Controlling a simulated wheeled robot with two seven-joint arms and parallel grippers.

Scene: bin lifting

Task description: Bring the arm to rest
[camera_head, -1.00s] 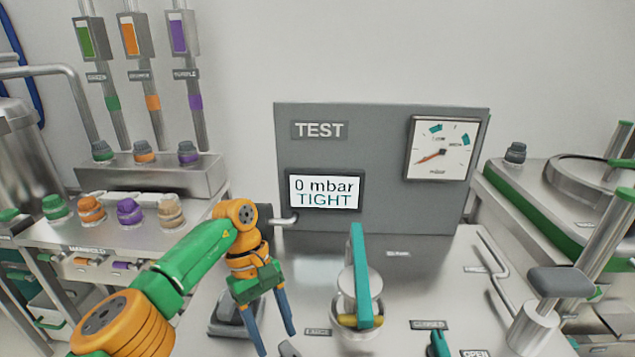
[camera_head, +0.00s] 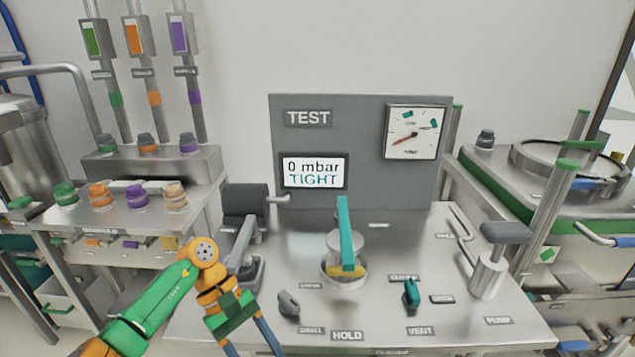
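My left gripper (camera_head: 247,345) hangs low at the front left of the test bench (camera_head: 400,330). Its two blue fingers stand apart, with nothing seen between them, and the fingertips are cut off by the lower picture edge. The green and orange arm comes in from the lower left. My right gripper is not in view. The test panel (camera_head: 360,120) stands behind the bench, and its screen (camera_head: 314,172) reads "0 mbar TIGHT".
A metal fixture with a teal bar (camera_head: 345,235) stands mid-bench. A grey knob (camera_head: 289,303) and a teal knob (camera_head: 411,294) are in front. A pump handle (camera_head: 506,233) is at right, a dark padded lever (camera_head: 246,200) at left. Coloured fittings (camera_head: 137,196) line the left manifold.

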